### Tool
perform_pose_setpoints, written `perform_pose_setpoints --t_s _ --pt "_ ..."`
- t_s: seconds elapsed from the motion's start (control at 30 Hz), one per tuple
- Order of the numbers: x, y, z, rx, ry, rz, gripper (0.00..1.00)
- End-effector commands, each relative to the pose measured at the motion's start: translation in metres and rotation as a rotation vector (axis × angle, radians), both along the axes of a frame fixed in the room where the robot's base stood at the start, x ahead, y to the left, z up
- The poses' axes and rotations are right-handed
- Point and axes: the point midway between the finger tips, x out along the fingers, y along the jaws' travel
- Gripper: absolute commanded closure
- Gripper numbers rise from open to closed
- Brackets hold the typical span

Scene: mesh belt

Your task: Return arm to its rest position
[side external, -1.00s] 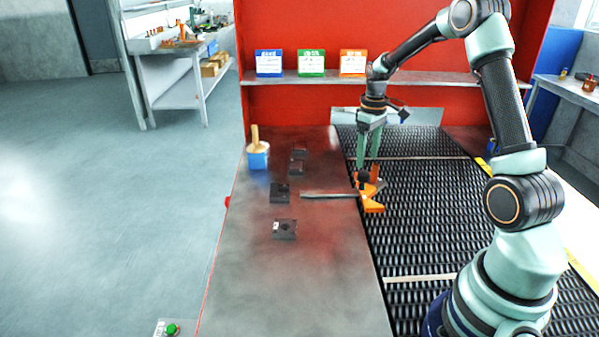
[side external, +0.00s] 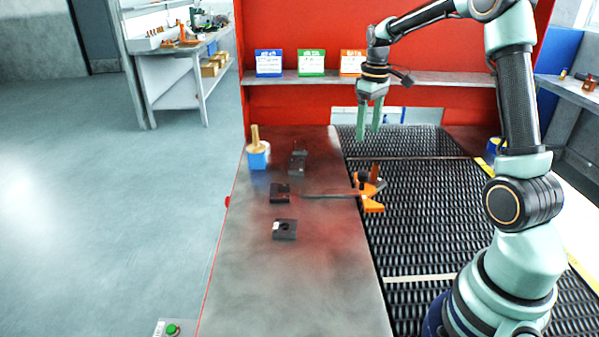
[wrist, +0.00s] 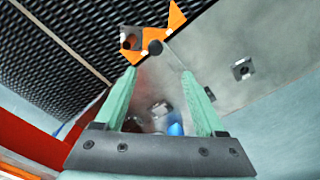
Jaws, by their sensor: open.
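My gripper (side external: 368,136) is open and empty, pointing down above the mesh belt (side external: 425,225). It is clear above an orange fixture (side external: 372,205) that lies at the left edge of the belt. The fixture has black parts on it, and a thin dark rod (side external: 325,196) reaches from it over the table to the left. In the wrist view my open fingers (wrist: 158,72) frame the table, with the orange fixture (wrist: 175,22) beyond their tips and nothing between them.
Several black square blocks (side external: 284,229) sit on the grey table (side external: 330,270). A blue block with a wooden handle (side external: 258,157) stands at its far left. A shelf (side external: 300,78) with blue, green and orange boxes runs along the red wall behind.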

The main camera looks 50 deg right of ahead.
Motion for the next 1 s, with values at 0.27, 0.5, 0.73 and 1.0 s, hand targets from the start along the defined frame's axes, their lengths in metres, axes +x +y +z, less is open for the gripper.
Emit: perform_pose_setpoints --t_s 0.27,0.5,0.73,1.0 --pt "-0.016 0.082 0.050 -0.046 -0.134 0.009 0.28" --pt "-0.049 0.148 0.072 -0.052 -0.263 0.010 0.28" --pt "-0.086 0.197 0.073 -0.025 -0.385 0.011 0.28" --pt "-0.110 0.223 0.064 0.010 -0.462 0.008 0.28"
